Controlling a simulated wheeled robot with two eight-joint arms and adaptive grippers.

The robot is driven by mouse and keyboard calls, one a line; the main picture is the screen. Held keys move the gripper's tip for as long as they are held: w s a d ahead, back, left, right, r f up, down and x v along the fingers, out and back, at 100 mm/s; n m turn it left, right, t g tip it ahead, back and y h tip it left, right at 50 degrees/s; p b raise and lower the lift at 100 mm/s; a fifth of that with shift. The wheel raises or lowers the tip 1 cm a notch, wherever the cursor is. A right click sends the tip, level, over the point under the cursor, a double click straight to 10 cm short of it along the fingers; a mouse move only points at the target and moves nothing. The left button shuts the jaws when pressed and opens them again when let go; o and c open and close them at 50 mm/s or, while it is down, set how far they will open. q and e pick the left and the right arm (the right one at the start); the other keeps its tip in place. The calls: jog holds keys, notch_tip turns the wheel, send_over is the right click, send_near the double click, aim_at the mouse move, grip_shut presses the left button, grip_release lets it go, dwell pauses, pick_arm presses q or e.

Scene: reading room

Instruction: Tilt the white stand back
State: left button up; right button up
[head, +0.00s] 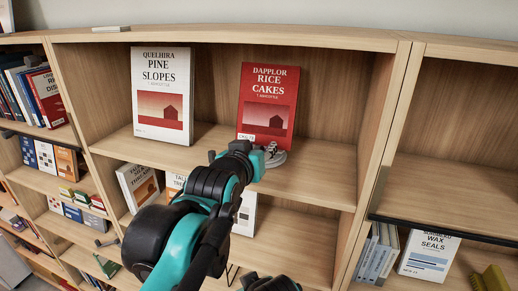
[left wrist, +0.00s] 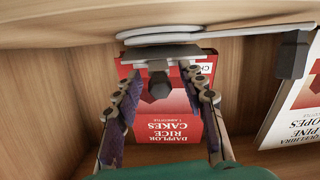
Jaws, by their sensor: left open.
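The white stand (left wrist: 185,33) shows in the left wrist view, which is upside down, as a pale round base with a ledge and a dark knob. A red book titled Dapplor Rice Cakes (head: 269,98) leans upright on it, on the upper shelf. It also shows in the left wrist view (left wrist: 172,132). My left gripper (left wrist: 162,74) is open, its two fingers either side of the ledge and knob; contact cannot be told. In the head view the left gripper (head: 270,154) is in front of the book's lower edge and hides part of the stand.
A white book titled Pine Slopes (head: 161,96) stands to the left on the same shelf (head: 325,185). A vertical divider (head: 385,135) bounds the bay at right. More books stand below, including a Wax Seals book (head: 428,258). The shelf right of the red book is clear.

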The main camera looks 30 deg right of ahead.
pick_arm(q)
jog(key=v, duration=1.2)
jog(key=shift+f, duration=0.1)
jog(key=w+a+f+n+y+b, duration=0.1)
jog(key=a+f+y+b, duration=0.1)
jog(key=a+f+b, duration=0.8)
jog(key=w+a+f+n+y+b, duration=0.2)
jog(key=a+f+b, duration=0.2)
jog(key=f, duration=1.1)
jog(key=w+a+f+n+y+b, duration=0.1)
jog(key=a+f+y+b, duration=0.1)
jog(key=a+f+b, duration=0.8)
jog(key=s+a+f+n+g+y+b, duration=0.1)
jog(key=s+a+f+b, duration=0.2)
jog(key=f, duration=1)
jog(key=s+a+f+n+g+y+b, duration=0.1)
jog(key=s+a+f+y+b, duration=0.1)
jog(key=a+f+b, duration=0.5)
jog(key=s+a+f+n+g+y+b, duration=0.1)
jog(key=a+f+b, duration=0.4)
jog(key=f, duration=1.4)
jog(key=s+y+b, duration=0.1)
jog(key=s, duration=0.1)
jog(key=shift+s+a+f+n, duration=0.25)
jog(key=shift+s+n, duration=0.1)
jog(key=shift+n, duration=0.05)
